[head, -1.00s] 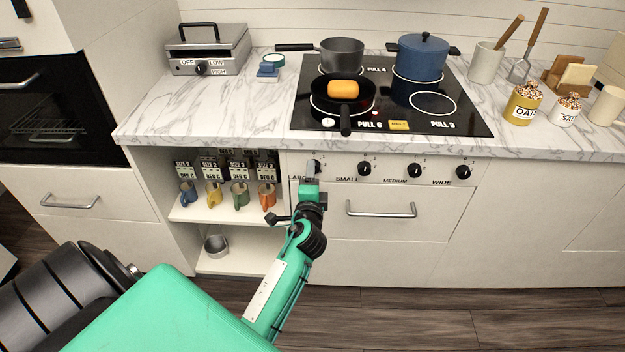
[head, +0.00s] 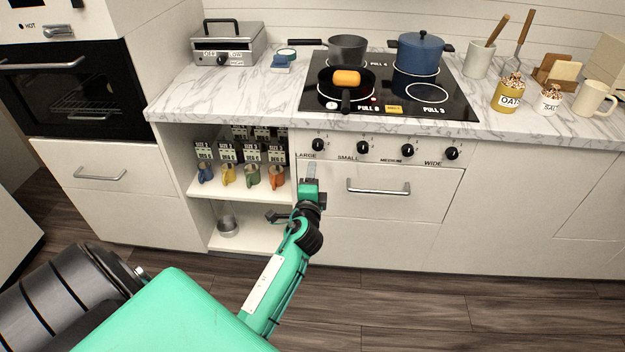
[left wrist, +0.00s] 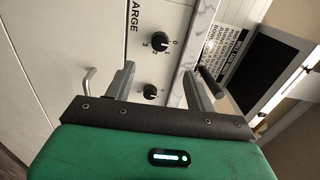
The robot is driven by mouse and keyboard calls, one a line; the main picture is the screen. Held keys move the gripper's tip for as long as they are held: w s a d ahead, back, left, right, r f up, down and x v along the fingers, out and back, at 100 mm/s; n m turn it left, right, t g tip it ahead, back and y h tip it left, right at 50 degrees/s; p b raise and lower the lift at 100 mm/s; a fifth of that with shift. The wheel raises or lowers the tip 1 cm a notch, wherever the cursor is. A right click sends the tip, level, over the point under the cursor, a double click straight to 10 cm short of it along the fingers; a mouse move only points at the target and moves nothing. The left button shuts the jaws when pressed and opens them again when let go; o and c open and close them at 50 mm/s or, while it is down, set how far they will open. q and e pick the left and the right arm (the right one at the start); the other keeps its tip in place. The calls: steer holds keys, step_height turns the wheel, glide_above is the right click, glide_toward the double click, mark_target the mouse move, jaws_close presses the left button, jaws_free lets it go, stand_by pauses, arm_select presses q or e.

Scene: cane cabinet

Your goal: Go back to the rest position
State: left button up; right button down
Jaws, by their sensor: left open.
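My left gripper (head: 311,172) is in front of the stove's control panel, just below the LARGE knob (head: 318,145) in the head view. In the left wrist view its two fingers (left wrist: 158,82) are spread apart with nothing between them. Beyond them, that view shows the panel with its dark knobs (left wrist: 150,92) and the drawer handle (left wrist: 89,80). I cannot tell from the head view how far the fingertips are from the panel. My right gripper is in neither view.
A blue pot (head: 420,52) stands behind. The drawer (head: 385,205) is shut. Open shelves (head: 245,190) hold several coloured mugs. The wooden floor (head: 400,310) in front is clear.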

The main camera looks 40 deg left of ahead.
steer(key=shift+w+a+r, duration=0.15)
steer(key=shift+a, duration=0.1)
